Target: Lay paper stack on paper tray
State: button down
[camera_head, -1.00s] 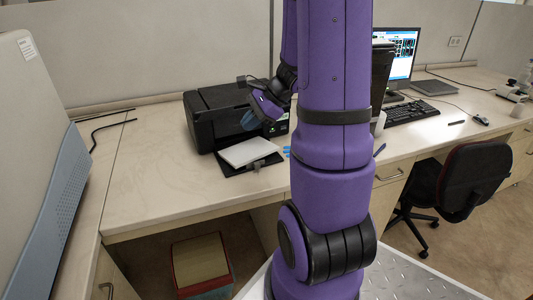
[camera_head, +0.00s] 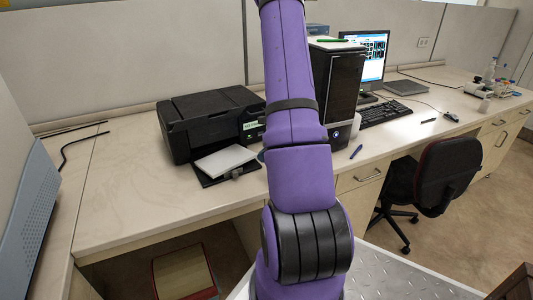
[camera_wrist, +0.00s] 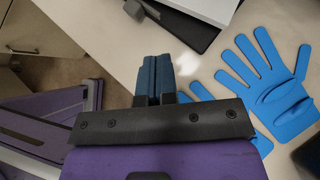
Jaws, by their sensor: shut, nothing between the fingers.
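The white paper stack (camera_head: 225,161) lies flat on the black paper tray (camera_head: 208,182) in front of the printer. Some of the tray's dark edge shows around the stack. In the wrist view, parts of the white stack (camera_wrist: 208,8) and the dark tray (camera_wrist: 178,28) show at the top edge. My gripper (camera_wrist: 153,62) has its blue fingers together with nothing between them. It is apart from the stack, with the tray ahead of it in the wrist view. In the head view my arm hides the gripper.
The black printer (camera_head: 210,122) stands behind the tray. Blue gloves (camera_wrist: 262,90) lie on the desk close to my gripper. A black computer tower (camera_head: 335,88) and a blue pen (camera_head: 356,152) are to the right. The desk left of the tray (camera_head: 130,195) is clear.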

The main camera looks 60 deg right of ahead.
aim_at(233, 164)
jog(key=x, duration=0.5)
jog(key=shift+a+f, duration=0.1)
jog(key=w, duration=0.1)
jog(key=w+a, duration=0.1)
jog(key=w, duration=0.1)
jog(key=shift+w+f, duration=0.1)
jog(key=shift+f, duration=0.05)
jog(key=shift+w+a, duration=0.15)
jog(key=shift+w, duration=0.4)
jog(key=shift+w, duration=0.1)
jog(key=shift+w+a, duration=0.35)
jog(key=shift+w, duration=0.45)
